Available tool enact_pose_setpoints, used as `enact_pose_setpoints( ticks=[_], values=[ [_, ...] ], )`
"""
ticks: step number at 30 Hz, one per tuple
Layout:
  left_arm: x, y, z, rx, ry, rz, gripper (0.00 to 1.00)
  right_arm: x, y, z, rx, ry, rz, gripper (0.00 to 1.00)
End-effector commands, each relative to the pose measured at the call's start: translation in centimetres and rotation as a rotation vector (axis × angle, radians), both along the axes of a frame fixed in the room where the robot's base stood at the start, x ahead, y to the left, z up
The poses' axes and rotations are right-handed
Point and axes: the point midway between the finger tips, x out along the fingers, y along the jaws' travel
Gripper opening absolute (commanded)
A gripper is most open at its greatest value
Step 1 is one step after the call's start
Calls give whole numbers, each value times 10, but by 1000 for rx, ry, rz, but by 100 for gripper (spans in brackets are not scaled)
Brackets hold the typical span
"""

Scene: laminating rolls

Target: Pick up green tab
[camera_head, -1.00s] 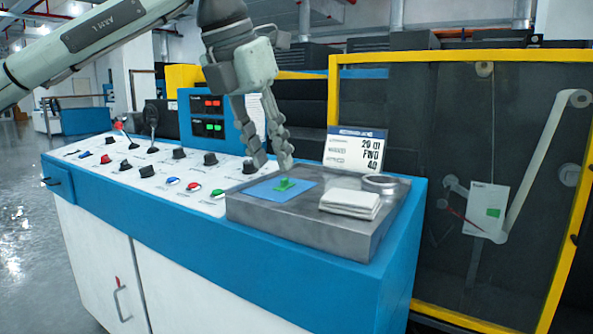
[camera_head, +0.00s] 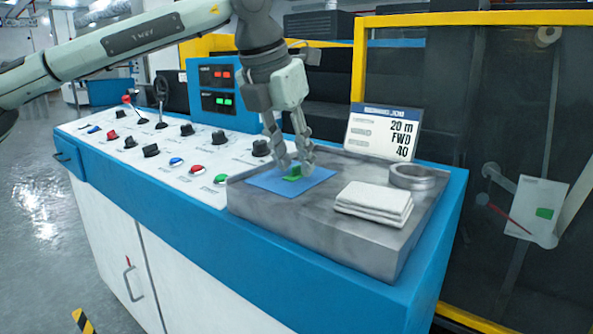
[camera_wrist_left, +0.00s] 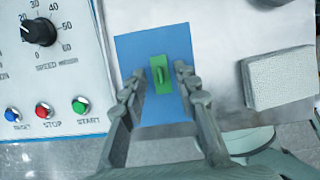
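The green tab (camera_head: 292,174) lies on a blue sheet (camera_head: 262,181) on the grey metal tray of the console. In the left wrist view the green tab (camera_wrist_left: 161,75) has a small raised grip and lies near the middle of the blue sheet (camera_wrist_left: 150,48). My left gripper (camera_head: 294,170) points down over the sheet. In the left wrist view its two fingers (camera_wrist_left: 158,80) stand apart on either side of the tab, with gaps between, so it is open and empty. My right gripper is not in view.
A folded white cloth (camera_head: 374,202) and a metal ring (camera_head: 415,177) lie on the tray (camera_head: 330,238) to the right. A sign (camera_head: 383,133) stands behind. Knobs and buttons (camera_head: 197,170) cover the panel at left. A yellow-framed guard (camera_head: 360,60) is behind.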

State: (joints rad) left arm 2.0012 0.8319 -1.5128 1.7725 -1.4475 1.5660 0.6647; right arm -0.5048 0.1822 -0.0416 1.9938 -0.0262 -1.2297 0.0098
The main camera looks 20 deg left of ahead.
Motion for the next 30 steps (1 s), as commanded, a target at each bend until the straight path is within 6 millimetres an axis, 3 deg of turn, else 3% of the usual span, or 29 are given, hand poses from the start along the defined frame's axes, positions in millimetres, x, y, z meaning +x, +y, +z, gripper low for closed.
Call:
enact_pose_setpoints(
  ticks=[8,13,17,30],
  values=[
    [1,0,-4,0,0,0,30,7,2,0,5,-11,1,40],
    [1,0,-4,0,0,0,10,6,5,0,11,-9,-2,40],
    [1,0,-4,0,0,0,0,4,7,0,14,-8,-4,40],
    [2,0,-2,0,-1,0,0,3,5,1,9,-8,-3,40]
  ],
)
